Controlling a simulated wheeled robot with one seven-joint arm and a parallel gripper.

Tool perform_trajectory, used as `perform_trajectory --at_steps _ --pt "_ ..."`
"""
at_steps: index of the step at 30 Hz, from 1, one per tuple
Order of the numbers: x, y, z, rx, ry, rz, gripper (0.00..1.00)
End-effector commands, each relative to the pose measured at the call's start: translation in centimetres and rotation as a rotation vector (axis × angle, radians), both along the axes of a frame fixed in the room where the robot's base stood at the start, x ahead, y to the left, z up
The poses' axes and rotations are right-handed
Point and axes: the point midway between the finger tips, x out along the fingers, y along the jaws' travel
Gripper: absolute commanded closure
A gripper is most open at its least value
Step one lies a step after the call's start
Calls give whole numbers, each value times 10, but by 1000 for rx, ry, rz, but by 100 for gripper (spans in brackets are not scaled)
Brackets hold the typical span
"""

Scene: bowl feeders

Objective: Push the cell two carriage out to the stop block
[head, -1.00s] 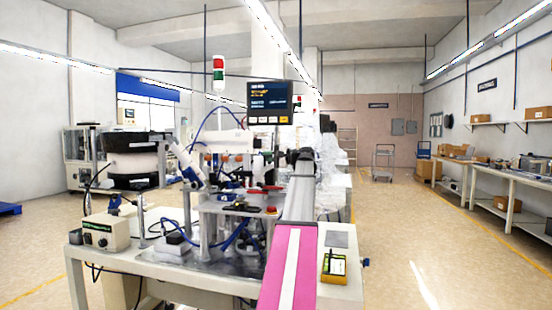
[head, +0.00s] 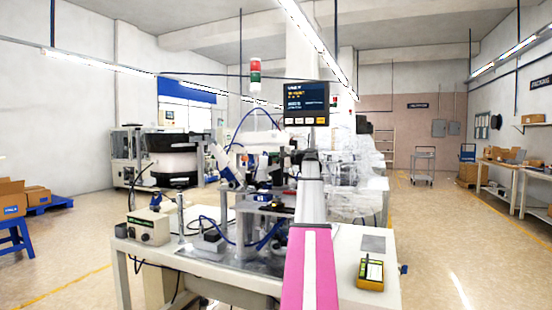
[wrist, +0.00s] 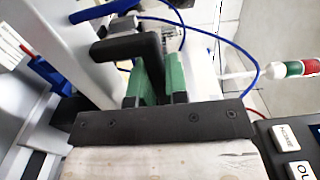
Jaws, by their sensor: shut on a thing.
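In the wrist view my gripper (wrist: 157,75) has its two green fingers closed around the end of a black bent handle (wrist: 125,48). The handle joins a pale grey metal part at the left, which I cannot clearly tell to be the cell two carriage. In the head view my pink and white arm reaches forward over the bench, and my gripper and the handle cannot be made out there. I cannot pick out the stop block in either view.
A display panel (head: 306,104) stands above. A blue hose (wrist: 240,48) loops near my gripper.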

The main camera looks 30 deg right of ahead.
Motion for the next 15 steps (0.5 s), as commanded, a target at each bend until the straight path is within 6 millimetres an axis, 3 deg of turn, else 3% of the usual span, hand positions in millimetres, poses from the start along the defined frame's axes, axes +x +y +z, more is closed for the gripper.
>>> perform_trajectory --at_steps 3,4,6,15 --pt "4 3 0 0 0 4 100" --pt "4 3 0 0 0 4 76" --pt "3 3 0 0 0 4 60" --pt "1 0 0 1 -1 2 60"
